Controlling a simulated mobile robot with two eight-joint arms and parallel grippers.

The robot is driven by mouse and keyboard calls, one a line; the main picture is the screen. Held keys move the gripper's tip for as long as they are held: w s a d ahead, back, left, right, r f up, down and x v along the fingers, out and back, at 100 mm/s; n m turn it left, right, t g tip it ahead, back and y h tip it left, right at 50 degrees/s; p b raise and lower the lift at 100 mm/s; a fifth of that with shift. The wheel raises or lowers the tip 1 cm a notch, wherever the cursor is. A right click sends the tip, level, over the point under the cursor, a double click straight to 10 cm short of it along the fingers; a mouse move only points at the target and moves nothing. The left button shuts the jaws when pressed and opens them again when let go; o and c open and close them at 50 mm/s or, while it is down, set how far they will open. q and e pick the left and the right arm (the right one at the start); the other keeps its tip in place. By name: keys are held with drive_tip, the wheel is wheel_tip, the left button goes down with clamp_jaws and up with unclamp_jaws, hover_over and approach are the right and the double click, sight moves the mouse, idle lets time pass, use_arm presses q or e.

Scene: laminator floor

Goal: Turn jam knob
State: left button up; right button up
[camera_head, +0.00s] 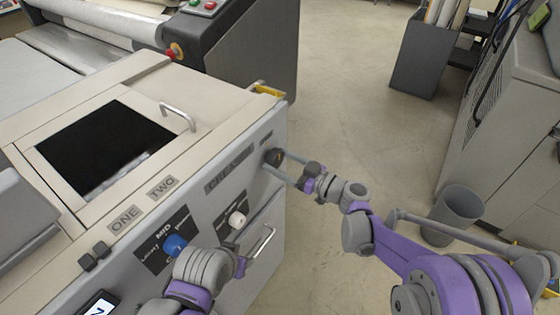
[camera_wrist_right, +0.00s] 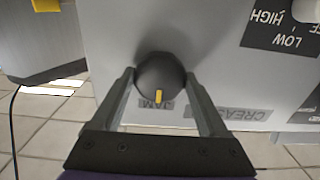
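The jam knob (camera_wrist_right: 160,76) is a dark round knob with a yellow mark, on the front panel of the beige machine (camera_head: 170,85). In the right wrist view the mark points down toward the partly covered JAM label (camera_wrist_right: 150,103). In the head view the knob (camera_head: 273,157) is near the panel's far right end. My right gripper (camera_wrist_right: 160,80) has one finger on each side of the knob, very close to its sides. I cannot tell whether the fingers press on it. Part of my left arm shows low in the head view, but no left fingers are visible.
A blue knob (camera_head: 175,245) and a white knob (camera_head: 237,219) sit on the same panel, with a drawer handle (camera_head: 262,241) below. A grey bin (camera_head: 458,210) stands on the floor at right.

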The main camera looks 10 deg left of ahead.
drive_tip(key=c, duration=0.7)
drive_tip(key=shift+c, duration=0.3)
